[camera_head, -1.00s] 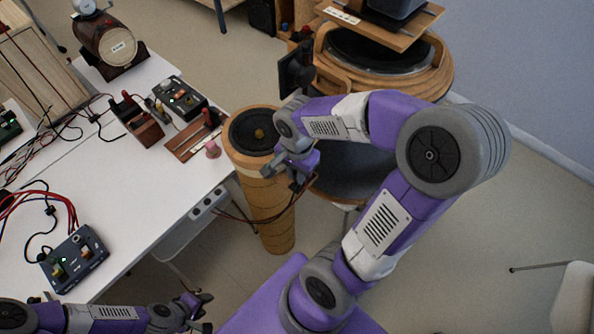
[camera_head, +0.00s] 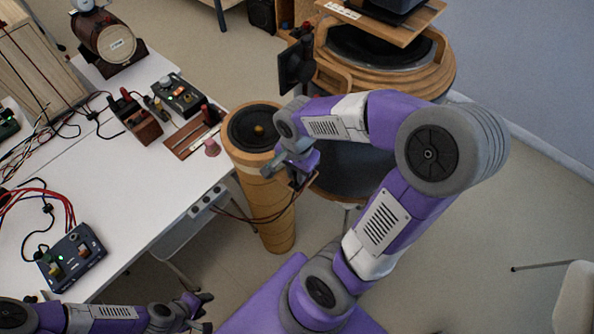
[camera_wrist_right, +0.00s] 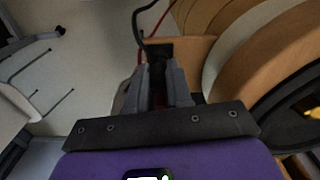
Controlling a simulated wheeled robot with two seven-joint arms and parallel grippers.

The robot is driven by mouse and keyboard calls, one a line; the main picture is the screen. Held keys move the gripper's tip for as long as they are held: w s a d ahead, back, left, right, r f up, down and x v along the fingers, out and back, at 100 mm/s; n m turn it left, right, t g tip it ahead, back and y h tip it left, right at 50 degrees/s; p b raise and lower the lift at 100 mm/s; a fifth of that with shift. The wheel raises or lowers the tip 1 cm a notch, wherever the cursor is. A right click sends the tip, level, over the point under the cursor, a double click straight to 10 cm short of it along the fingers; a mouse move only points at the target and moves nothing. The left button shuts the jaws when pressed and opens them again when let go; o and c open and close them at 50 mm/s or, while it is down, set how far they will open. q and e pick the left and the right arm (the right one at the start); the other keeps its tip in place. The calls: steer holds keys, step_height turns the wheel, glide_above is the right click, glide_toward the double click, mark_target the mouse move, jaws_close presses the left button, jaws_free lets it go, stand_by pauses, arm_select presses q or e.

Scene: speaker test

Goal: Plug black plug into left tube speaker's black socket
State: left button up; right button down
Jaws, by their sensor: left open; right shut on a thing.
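The tube speaker (camera_head: 268,205) is a tall wooden tube with a black cone on top, standing beside the table. My right gripper (camera_head: 285,170) is at its upper right side. In the right wrist view, my right gripper (camera_wrist_right: 158,80) is shut on a dark, narrow thing, apparently the black plug (camera_wrist_right: 157,72). A black cable (camera_wrist_right: 137,22) runs up from near the fingertips. A dark panel (camera_wrist_right: 160,48) on wood lies just past the fingertips; whether plug and socket touch is hidden. My left gripper (camera_head: 202,311) is open and empty at the lower left.
A white table (camera_head: 130,195) at the left holds a dark control box (camera_head: 72,258), small wooden devices and tangled cables. A large round wooden speaker (camera_head: 385,65) stands behind my right arm. Thin cables hang across the tube.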

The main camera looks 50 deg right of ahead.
steer(key=shift+f, duration=0.15)
steer(key=c, duration=1)
jaws_free()
steer(key=shift+o, duration=0.2)
steer(key=shift+r, duration=0.2)
steer(key=shift+r+p, duration=3.3)
steer(key=shift+r, duration=0.35)
